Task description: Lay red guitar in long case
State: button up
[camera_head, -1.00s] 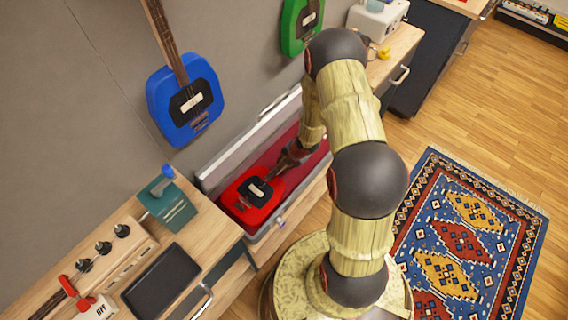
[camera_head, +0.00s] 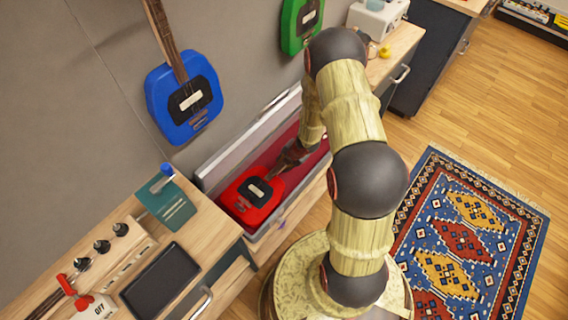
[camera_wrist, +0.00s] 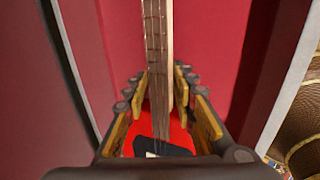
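The red guitar (camera_head: 239,204) lies in the long case (camera_head: 217,177), its body at the near-left end on the red lining. In the wrist view its neck (camera_wrist: 157,45) runs up the middle between my fingers, with part of its red body (camera_wrist: 178,131) below. My gripper (camera_wrist: 160,84) is open, with one finger on each side of the neck and gaps showing beside it. In the head view my gripper (camera_head: 288,158) is inside the case just beyond the guitar body. My arm hides the far part of the neck and case.
A blue guitar (camera_head: 205,88) and a green guitar (camera_head: 290,32) hang on the wall above the case. A bench (camera_head: 222,232) with a black tablet-like slab (camera_head: 160,280) stands at left. A patterned rug (camera_head: 470,235) lies on the floor at right.

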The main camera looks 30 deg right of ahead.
jog(key=o, duration=0.3)
jog(key=shift+o, duration=0.2)
jog(key=shift+f, duration=0.1)
jog(key=shift+s, duration=0.2)
jog(key=v, duration=1.2)
jog(key=shift+w, duration=0.15)
